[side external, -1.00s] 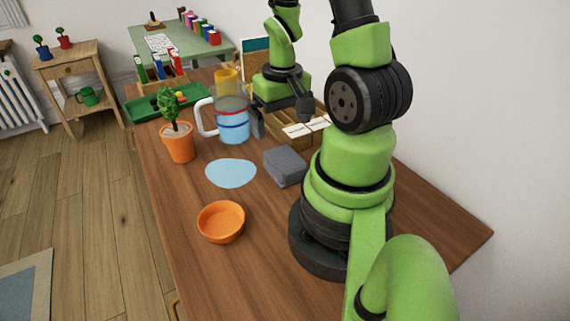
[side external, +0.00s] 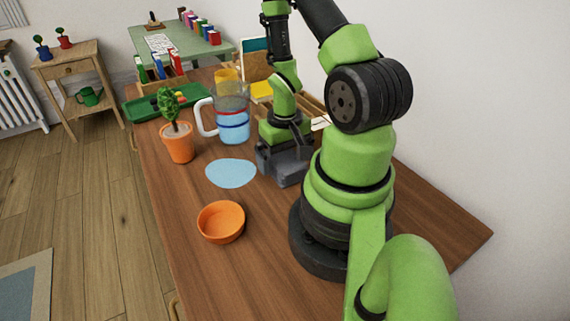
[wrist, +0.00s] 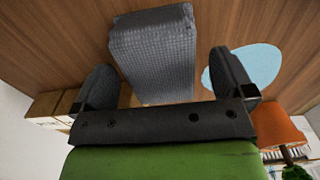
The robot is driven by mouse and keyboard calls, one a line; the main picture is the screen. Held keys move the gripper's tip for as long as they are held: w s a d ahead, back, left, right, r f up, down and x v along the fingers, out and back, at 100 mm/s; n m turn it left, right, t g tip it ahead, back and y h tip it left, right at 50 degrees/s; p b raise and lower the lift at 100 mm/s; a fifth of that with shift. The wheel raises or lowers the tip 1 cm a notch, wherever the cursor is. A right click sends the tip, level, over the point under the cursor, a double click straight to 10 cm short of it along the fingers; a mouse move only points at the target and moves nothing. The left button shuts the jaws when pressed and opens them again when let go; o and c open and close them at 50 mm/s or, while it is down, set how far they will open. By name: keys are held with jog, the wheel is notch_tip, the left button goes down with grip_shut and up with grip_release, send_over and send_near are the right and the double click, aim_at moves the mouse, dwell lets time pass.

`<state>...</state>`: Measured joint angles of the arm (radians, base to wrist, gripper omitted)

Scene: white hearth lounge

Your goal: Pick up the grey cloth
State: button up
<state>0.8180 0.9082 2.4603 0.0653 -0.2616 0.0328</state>
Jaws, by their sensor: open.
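The grey cloth (side external: 291,170) is a folded, block-like bundle on the wooden table, partly hidden by my gripper in the side view. In the wrist view the cloth (wrist: 153,50) shows a woven texture and lies ahead of and between the two fingers. My gripper (side external: 283,168) is open, low over the table and right at the cloth. In the wrist view my gripper (wrist: 163,85) has one finger on each side of the cloth, with a gap at each side. I cannot tell whether either finger touches it.
A light blue puddle-like patch (side external: 231,173) lies left of the cloth. An orange bowl (side external: 221,222), a potted plant (side external: 179,145) and a jug of blue liquid (side external: 233,124) stand nearby. A wooden tray (side external: 312,106) is behind. The table's front is clear.

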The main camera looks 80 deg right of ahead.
aim_at(285, 157)
jog(key=shift+f, duration=1.05)
jog(key=c, duration=0.9)
jog(key=shift+r, duration=0.1)
jog(key=shift+r, duration=4.95)
